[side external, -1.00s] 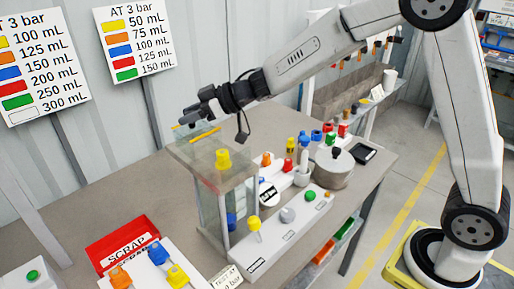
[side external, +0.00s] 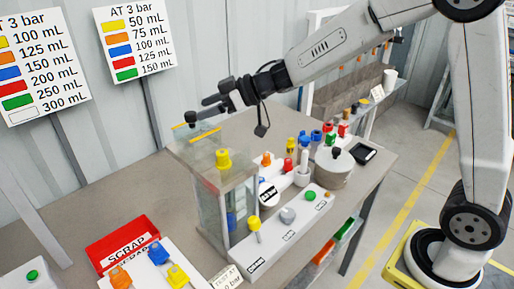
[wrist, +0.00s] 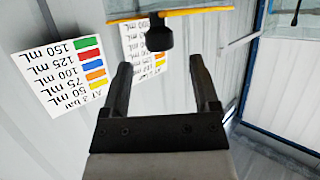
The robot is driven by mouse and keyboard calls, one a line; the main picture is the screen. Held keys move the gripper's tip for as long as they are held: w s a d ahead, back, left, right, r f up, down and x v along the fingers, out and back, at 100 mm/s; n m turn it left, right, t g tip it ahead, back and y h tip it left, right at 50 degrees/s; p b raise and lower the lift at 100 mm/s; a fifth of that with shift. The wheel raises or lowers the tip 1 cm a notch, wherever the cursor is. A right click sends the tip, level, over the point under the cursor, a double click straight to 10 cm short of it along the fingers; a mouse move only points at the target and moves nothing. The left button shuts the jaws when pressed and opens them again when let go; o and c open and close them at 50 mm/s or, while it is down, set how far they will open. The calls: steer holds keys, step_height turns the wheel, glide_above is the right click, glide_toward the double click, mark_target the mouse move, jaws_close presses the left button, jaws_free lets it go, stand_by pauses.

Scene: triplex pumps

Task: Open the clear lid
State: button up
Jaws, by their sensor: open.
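The clear lid (side external: 196,139) lies on top of the clear box (side external: 212,205), with yellow strips along its edges and a black knob (side external: 190,118). The knob also shows in the wrist view (wrist: 158,36), centred beyond the fingertips, with a yellow strip (wrist: 185,13) behind it. My gripper (side external: 210,104) is above and to the right of the knob in the side view. In the wrist view my gripper (wrist: 160,68) has its two fingers wide apart with nothing between them. The knob looks apart from the fingers.
A yellow fitting (side external: 223,160) stands on the box top. A grey panel with buttons (side external: 287,228), a steel pot (side external: 333,167) and several coloured parts are to the right. A red scrap bin (side external: 122,243) is at the front left. The wall is close behind.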

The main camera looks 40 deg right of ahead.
steer(key=shift+v, duration=1.55)
steer(key=shift+d, duration=0.1)
steer(key=s+d+f+m+h, duration=0.6)
steer(key=d+f+m+h, duration=0.1)
steer(key=d+f+h, duration=0.15)
steer(key=s+f+m+g, duration=0.1)
steer(key=s+f+g, duration=0.2)
steer(key=s, duration=0.4)
steer(key=s+f+m+g+h, duration=0.1)
steer(key=s+f+g, duration=0.3)
steer(key=s, duration=0.4)
steer(key=shift+s+f, duration=0.25)
steer(key=shift+f, duration=0.35)
